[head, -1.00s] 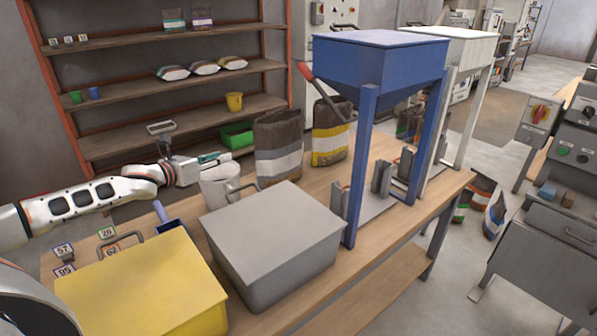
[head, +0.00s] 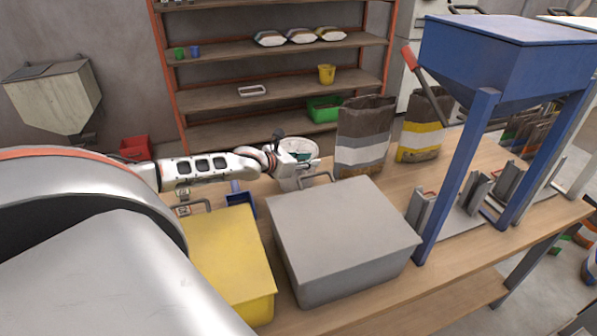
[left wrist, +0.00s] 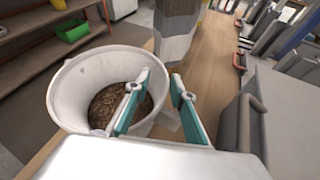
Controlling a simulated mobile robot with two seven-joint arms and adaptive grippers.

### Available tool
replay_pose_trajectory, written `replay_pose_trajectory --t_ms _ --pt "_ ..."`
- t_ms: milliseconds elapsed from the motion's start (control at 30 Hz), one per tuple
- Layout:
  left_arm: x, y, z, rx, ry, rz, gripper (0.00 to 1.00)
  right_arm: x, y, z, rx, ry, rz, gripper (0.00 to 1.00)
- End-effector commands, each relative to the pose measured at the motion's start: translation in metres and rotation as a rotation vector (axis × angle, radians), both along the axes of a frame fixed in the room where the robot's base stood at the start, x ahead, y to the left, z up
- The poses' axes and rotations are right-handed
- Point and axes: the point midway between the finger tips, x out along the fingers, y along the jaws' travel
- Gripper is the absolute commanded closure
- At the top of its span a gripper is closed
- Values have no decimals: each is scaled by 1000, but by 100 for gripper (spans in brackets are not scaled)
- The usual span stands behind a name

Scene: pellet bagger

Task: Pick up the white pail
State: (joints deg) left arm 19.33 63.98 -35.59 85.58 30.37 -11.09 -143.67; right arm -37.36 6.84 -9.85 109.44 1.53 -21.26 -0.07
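The white pail (left wrist: 108,64) stands upright on the wooden table with brown pellets inside. In the head view, the pail (head: 301,145) is partly hidden behind my left gripper (head: 312,163). In the left wrist view, my left gripper (left wrist: 160,80) is open, with teal-lined fingers apart. One finger reaches over the pail's mouth and the other is outside its right side, so the rim lies between them. I cannot tell whether either finger touches the wall. My right gripper is not in view.
A grey lidded bin (head: 345,235) and a yellow bin (head: 228,255) stand close in front. Paper sacks (head: 365,122) stand right of the pail. A blue scoop (head: 240,200) lies left, and a blue hopper stand (head: 470,165) is farther right.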

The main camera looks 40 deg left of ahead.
Motion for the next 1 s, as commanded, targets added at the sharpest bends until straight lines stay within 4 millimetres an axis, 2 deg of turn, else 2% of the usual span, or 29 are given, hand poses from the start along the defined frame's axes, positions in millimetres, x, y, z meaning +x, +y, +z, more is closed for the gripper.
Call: replay_pose_trajectory --t_ms 233,267,333,367,833,1000 --pt "0 0 -1 2 0 -1 76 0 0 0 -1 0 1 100" --pt "0 0 -1 2 0 -1 79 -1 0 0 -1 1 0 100" --pt "0 0 0 1 0 0 97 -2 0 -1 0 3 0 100" --pt "0 0 0 1 0 0 100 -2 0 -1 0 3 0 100" --pt "1 0 2 1 -3 -1 100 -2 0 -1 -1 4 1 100" --pt "2 1 13 4 -6 -2 100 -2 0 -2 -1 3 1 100"
